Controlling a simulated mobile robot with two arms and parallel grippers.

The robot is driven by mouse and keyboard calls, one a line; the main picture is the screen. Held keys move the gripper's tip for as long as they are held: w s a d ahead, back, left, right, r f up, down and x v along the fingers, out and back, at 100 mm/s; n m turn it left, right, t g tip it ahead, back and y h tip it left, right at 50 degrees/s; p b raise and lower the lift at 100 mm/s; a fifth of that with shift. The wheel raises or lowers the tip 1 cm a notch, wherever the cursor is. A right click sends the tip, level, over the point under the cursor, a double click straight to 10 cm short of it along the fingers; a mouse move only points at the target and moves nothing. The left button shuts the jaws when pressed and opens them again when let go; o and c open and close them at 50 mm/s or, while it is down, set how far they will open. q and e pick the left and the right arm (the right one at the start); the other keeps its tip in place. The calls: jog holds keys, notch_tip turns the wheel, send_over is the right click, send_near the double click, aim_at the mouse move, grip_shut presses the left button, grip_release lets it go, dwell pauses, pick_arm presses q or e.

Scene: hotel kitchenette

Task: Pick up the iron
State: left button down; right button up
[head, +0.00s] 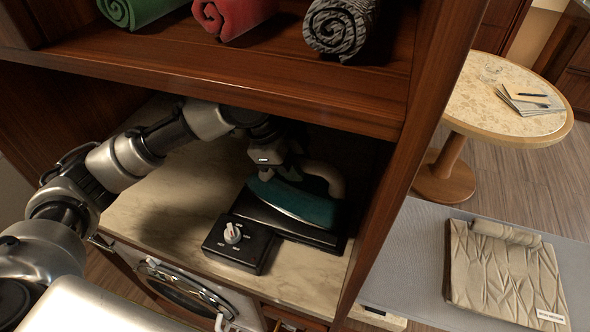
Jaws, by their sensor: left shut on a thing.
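The iron (295,204) has a teal body and a pale handle. It is in the cabinet compartment at or just above a black base (270,216); I cannot tell whether it touches. A black control box with a white knob (238,244) is at the front of the base. My left arm reaches in from the left. My left gripper (268,172) is at the left end of the iron and shut on it; its fingertips are partly hidden in shadow. My right gripper is not in view.
A wooden shelf (240,80) with rolled green, red and grey towels is close above my left arm. The cabinet's right wall (405,150) stands beside the iron. The marble counter (180,200) is clear left of the base. A round table and folded beige cloth are outside, right.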

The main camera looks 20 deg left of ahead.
pick_arm(q)
jog(key=a+b, duration=0.4)
jog(key=a, duration=1.4)
jog(key=shift+w+r+b, duration=0.25)
jog(key=shift+w+b, duration=0.05)
jog(key=c, duration=1.4)
grip_release()
jog(key=shift+c, duration=0.2)
jog(key=c, duration=0.3)
jog(key=shift+c, duration=0.2)
